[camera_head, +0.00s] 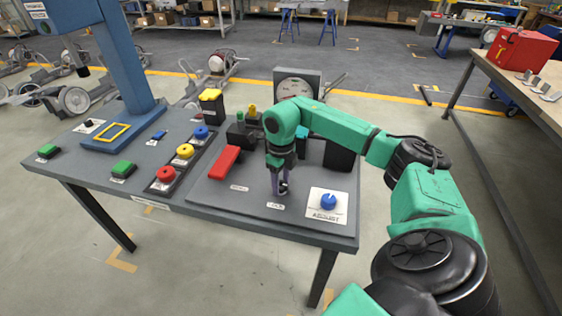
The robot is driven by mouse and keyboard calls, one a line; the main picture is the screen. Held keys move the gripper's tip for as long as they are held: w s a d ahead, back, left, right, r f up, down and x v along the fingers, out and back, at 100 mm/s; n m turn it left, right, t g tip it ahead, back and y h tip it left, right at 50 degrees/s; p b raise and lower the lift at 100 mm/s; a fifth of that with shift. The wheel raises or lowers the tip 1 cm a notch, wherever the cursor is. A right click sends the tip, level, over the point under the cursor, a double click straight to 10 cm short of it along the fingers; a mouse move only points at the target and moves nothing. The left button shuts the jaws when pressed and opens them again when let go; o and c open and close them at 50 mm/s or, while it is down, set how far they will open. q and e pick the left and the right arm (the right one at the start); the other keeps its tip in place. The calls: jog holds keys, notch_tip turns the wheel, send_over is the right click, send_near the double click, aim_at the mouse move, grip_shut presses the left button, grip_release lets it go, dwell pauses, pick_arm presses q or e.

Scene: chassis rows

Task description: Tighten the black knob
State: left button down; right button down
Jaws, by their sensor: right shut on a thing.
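My right gripper (281,189) points straight down at the front of the grey panel, just behind a small white label. It is shut on a small dark thing, the black knob (283,188), mostly hidden between the fingers. I cannot tell how far the knob is turned. A blue knob (328,202) stands on a white plate marked ADJUST, to the right of the gripper and apart from it. Another small black knob (88,123) sits on a white plate at the far left of the table. My left gripper is not in view.
A red block-like handle (224,161) lies left of the gripper. Red (166,174), yellow (185,151) and blue (201,132) buttons line a strip farther left. A blue column (128,60) rises behind. A workbench with a red box (521,50) stands at right.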

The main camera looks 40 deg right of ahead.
aim_at(281, 184)
jog(key=shift+w+r+m+p, duration=0.1)
jog(key=shift+r+m+p, duration=0.1)
jog(key=shift+m, duration=0.95)
jog(key=shift+w+r+m+p, duration=0.1)
jog(key=shift+m+p, duration=0.05)
jog(key=shift+m, duration=1)
jog(key=shift+c, duration=1.4)
grip_release()
jog(key=shift+s+f, duration=0.1)
jog(key=shift+s, duration=0.05)
notch_tip(281, 184, up, 15)
jog(key=shift+f+b, duration=0.2)
jog(key=shift+b, duration=0.15)
